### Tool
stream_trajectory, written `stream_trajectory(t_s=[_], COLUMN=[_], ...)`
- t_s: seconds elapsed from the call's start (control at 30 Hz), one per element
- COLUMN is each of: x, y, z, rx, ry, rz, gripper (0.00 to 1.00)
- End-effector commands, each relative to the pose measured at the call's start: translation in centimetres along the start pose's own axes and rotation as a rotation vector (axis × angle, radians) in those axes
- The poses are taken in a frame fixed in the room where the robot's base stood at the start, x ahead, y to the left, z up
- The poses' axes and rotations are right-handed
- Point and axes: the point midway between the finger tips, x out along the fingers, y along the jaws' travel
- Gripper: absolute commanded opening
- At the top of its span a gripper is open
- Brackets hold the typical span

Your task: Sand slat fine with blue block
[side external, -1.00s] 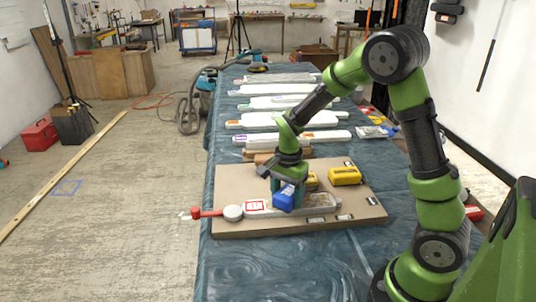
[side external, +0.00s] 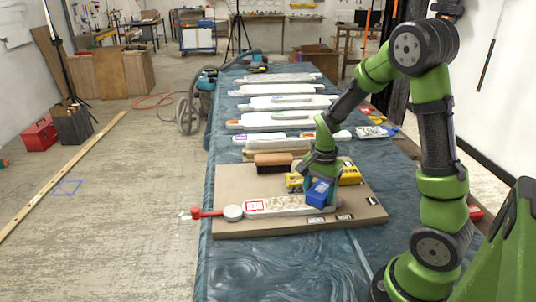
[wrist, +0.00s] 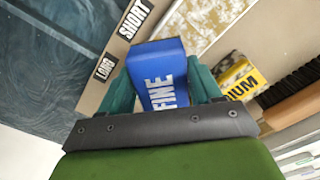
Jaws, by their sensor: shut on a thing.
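My gripper (side external: 319,184) is shut on a blue block (side external: 318,193), whose face reads FINE in the wrist view (wrist: 158,78). The block is over the right end of a pale slat (side external: 285,205) and looks tilted in the side view. I cannot tell whether it touches the slat. The slat lies on a tan board (side external: 232,176) and has mottled grey-brown patches and a red-framed label at its left. It also shows in the wrist view (wrist: 215,22). A clamp with a red handle (side external: 207,213) and a round grey pad is at the slat's left end.
Yellow blocks (side external: 350,175) lie behind the slat; one reads in part as MEDIUM in the wrist view (wrist: 243,78). A brown brush (side external: 273,161) lies at the board's back. SHORT (wrist: 133,19) and LONG (wrist: 105,68) labels are near the front edge. Several white slats (side external: 285,119) lie farther back.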

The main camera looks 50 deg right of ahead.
Motion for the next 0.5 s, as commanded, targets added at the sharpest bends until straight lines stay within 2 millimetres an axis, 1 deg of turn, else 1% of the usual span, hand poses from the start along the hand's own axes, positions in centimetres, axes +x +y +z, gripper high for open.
stream_trajectory(t_s=[0.33, 0.4, 0.47, 0.5], x=[-0.1, -0.9, -2.5, -2.6], y=[2.3, 2.1, 2.1, 2.2], z=[-2.1, -2.0, -2.0, -1.9], rx=[0.003, -0.001, 0.001, 0.001], ry=[0.0, 0.001, 0.002, 0.001], rz=[-0.001, -0.005, -0.008, -0.003], gripper=[0.35, 0.35, 0.35, 0.35])
